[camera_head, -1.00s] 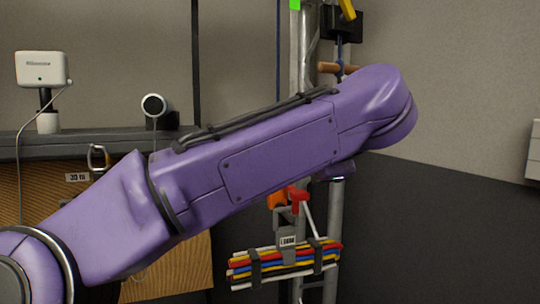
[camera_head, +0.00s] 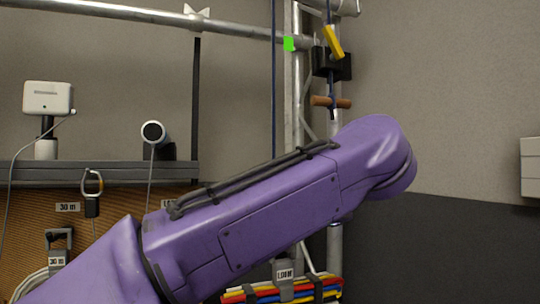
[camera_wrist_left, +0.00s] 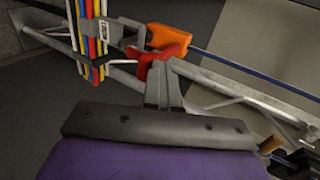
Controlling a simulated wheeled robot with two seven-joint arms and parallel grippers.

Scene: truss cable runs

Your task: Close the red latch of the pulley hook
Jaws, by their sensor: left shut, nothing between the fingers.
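The red latch (camera_wrist_left: 158,60) shows in the left wrist view, beside the orange body of the pulley hook (camera_wrist_left: 168,38). My left gripper (camera_wrist_left: 168,68) is shut, with its grey fingertips at the latch; I cannot tell whether they touch it. Nothing is seen held in the fingers. Part of the latch is hidden behind the fingertips. In the head view, my purple left arm covers the hook, the latch and the gripper. My right gripper is in neither view.
A bundle of coloured cables (camera_head: 290,290) with a grey labelled clip (camera_head: 284,271) hangs below my arm; it also shows in the left wrist view (camera_wrist_left: 91,40). A truss upright (camera_head: 294,90), wooden handle (camera_head: 330,101) and yellow piece (camera_head: 333,41) stand above. Open wall lies right.

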